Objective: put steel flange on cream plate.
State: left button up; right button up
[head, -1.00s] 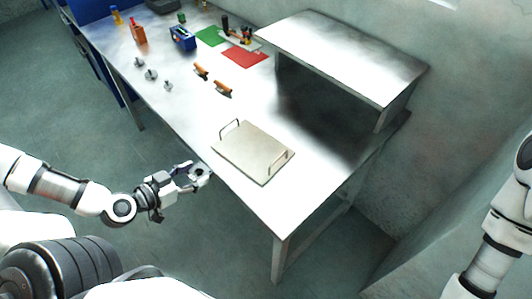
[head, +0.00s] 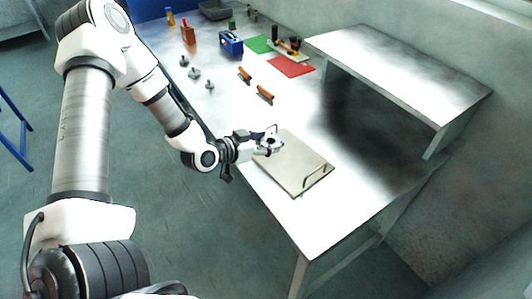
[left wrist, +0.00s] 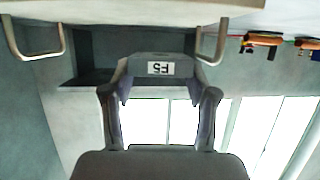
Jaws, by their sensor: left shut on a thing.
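The cream plate (head: 295,172), a flat tray with a wire handle at each end, lies near the table's front edge. Its underside edge and handles show along the top of the left wrist view (left wrist: 130,8), which looks upside down. My left gripper (head: 268,146) is shut on the steel flange (head: 273,142), a small grey piece with a dark centre. They are at the plate's far left end, seemingly above it; the exact gap is unclear. My right gripper is out of view.
Several small grey metal parts (head: 194,73) stand at the table's left edge. Two orange-handled tools (head: 265,93) lie beyond the plate. A blue toolbox (head: 230,43), a green mat (head: 258,44) and a red mat (head: 291,67) are further back. A raised metal shelf (head: 400,72) stands right.

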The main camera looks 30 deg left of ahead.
aim_at(266, 157)
pick_arm(q)
notch_tip(266, 157, down, 3)
jog(key=shift+d, duration=0.1)
jog(key=shift+w+f, duration=0.15)
jog(key=shift+f, duration=0.15)
jog(key=o, duration=1.2)
jog(key=shift+f, duration=0.1)
jog(key=shift+c, duration=0.2)
